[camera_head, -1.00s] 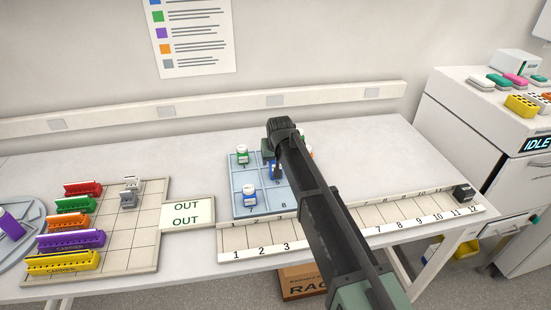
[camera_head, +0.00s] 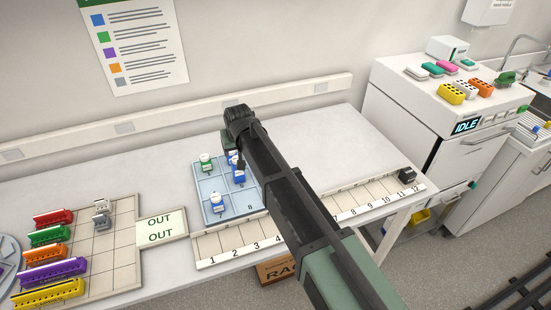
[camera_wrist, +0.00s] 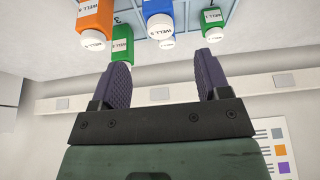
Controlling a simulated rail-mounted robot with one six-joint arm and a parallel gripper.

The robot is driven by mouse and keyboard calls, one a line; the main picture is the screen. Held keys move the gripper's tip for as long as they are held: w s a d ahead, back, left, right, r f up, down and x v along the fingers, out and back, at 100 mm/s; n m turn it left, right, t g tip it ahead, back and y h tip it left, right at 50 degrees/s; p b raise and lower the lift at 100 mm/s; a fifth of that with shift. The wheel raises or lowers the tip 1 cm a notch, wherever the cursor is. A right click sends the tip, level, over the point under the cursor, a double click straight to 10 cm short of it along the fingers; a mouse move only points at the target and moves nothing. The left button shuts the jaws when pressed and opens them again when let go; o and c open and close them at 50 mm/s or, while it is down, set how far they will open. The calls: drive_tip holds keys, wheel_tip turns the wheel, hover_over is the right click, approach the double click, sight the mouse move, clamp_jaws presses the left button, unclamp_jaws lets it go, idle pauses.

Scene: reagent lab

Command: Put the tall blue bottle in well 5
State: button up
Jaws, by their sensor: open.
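The blue well tray (camera_head: 204,215) stands on the bench, partly hidden by my arm. A blue bottle (camera_head: 217,202) stands in its front-left well, 7. Another blue bottle (camera_head: 238,175) stands farther back beside my arm; its well number is hidden. I cannot tell which is the tall one. A green bottle (camera_head: 206,163) stands at the back left. My gripper (camera_head: 235,155) is over the back of the tray. In the wrist view its jaws (camera_wrist: 163,65) are open and empty, with a blue bottle (camera_wrist: 158,14), an orange bottle (camera_wrist: 97,18) and green bottles (camera_wrist: 122,45) beyond the fingertips.
Well 8 (camera_head: 247,208) in the tray looks empty. A numbered strip (camera_head: 225,249) runs along the bench front, with a dark block (camera_head: 407,174) at its right end. An OUT plate (camera_head: 161,227) and coloured racks (camera_head: 54,270) lie left. An IDLE machine (camera_head: 420,110) stands right.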

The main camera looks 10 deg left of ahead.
drive_tip(key=s+d+m+g, duration=0.1)
drive_tip(key=s+d+m, duration=0.1)
drive_tip(key=s+d, duration=0.5)
drive_tip(key=s+d+f+m+g+h, duration=0.1)
drive_tip(key=s+d, duration=0.6)
drive_tip(key=d, duration=1.3)
drive_tip(key=s+d+m+g+h, duration=0.1)
drive_tip(key=s+d, duration=0.6)
drive_tip(key=d, duration=0.7)
drive_tip(key=shift+s+d+f+m+g, duration=0.2)
drive_tip(key=shift+m+g, duration=0.3)
drive_tip(key=shift+m, duration=0.5)
